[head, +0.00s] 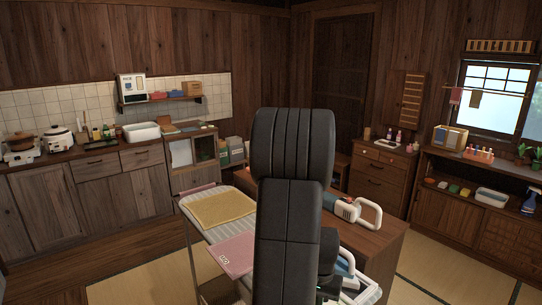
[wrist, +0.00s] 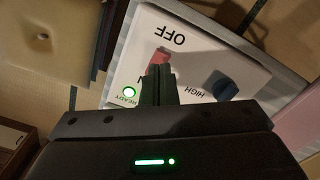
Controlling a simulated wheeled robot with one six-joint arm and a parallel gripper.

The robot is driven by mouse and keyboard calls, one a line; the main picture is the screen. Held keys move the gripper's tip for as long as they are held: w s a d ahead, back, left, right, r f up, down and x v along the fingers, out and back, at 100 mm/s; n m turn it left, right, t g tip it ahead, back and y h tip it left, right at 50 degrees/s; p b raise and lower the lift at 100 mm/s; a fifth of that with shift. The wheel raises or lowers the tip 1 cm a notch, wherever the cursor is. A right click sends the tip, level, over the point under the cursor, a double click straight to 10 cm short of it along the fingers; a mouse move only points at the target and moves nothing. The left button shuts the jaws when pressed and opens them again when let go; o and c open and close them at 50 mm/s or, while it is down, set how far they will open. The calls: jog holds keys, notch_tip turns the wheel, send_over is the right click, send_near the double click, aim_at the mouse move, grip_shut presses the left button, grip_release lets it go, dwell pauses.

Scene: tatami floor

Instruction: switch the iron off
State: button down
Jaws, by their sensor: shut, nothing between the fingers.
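In the wrist view a white control panel (wrist: 190,45) shows upside down. It bears the word OFF, a red switch (wrist: 159,57), a lit green READY light (wrist: 129,92) and a blue knob (wrist: 222,85) by the word HIGH. My gripper (wrist: 158,72) is shut and empty, its dark fingertips right at the red switch and covering part of it. I cannot tell whether they touch. In the head view a white and blue appliance (head: 362,290) stands at the bottom, partly hidden by my arm. A white-handled appliance, perhaps the iron (head: 345,209), lies farther back.
A striped board (head: 193,209) carries a folded yellow cloth (head: 222,208) and a pink cloth (head: 232,252), left of my arm. Tatami floor (head: 420,285) is open at the lower right.

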jog(key=shift+f+b, duration=0.9)
jog(key=shift+f, duration=0.2)
dwell(0.8)
jog(key=shift+r, duration=0.1)
jog(key=shift+r+p, duration=2.65)
jog(key=shift+r, duration=0.85)
jog(key=shift+f, duration=0.15)
